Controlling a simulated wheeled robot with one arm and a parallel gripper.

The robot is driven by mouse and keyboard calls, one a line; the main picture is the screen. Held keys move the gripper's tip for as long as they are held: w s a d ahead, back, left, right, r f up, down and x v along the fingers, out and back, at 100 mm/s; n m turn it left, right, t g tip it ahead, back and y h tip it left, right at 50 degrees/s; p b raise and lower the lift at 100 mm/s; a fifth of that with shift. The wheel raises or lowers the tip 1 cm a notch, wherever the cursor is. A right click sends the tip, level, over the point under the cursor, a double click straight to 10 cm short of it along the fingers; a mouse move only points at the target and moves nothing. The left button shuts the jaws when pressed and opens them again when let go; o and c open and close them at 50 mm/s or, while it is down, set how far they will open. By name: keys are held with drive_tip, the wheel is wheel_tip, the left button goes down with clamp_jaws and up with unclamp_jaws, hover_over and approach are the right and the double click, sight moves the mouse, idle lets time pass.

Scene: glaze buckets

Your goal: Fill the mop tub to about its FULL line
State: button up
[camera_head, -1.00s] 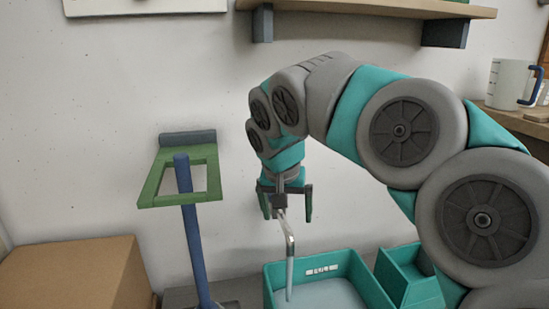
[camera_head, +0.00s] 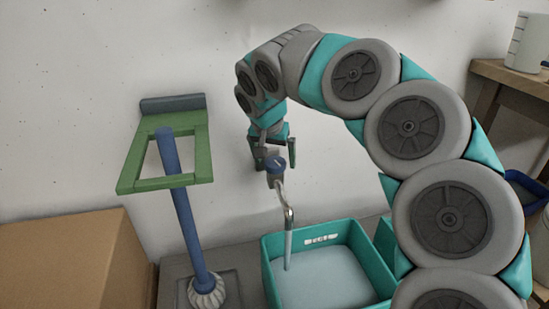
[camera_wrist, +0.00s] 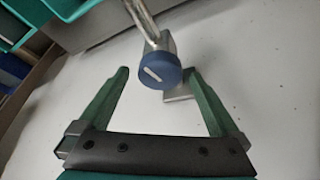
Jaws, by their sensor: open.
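The teal mop tub (camera_head: 378,270) stands below the tap in the head view, with pale liquid (camera_head: 320,280) covering its inside. A white label (camera_head: 320,240) is on its inner back wall; its lettering is too small to read surely. A pale stream (camera_head: 288,248) runs from the bent metal spout (camera_head: 287,205) into the tub. The tap's blue round knob (camera_head: 276,166) has a white mark, clear in the wrist view (camera_wrist: 158,76). My gripper (camera_head: 275,153) is open and empty near the knob. In the wrist view the knob shows between my fingertips (camera_wrist: 157,74), apart from both.
A mop with a blue handle (camera_head: 180,200) leans in a green wall bracket (camera_head: 203,160) left of the tap. A cardboard box (camera_head: 60,260) is at the lower left. A wooden table with a white jug (camera_head: 528,42) is at the far right.

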drive_tip(key=shift+w+f, duration=0.1)
drive_tip(key=shift+f, duration=0.1)
drive_tip(key=c, duration=1.4)
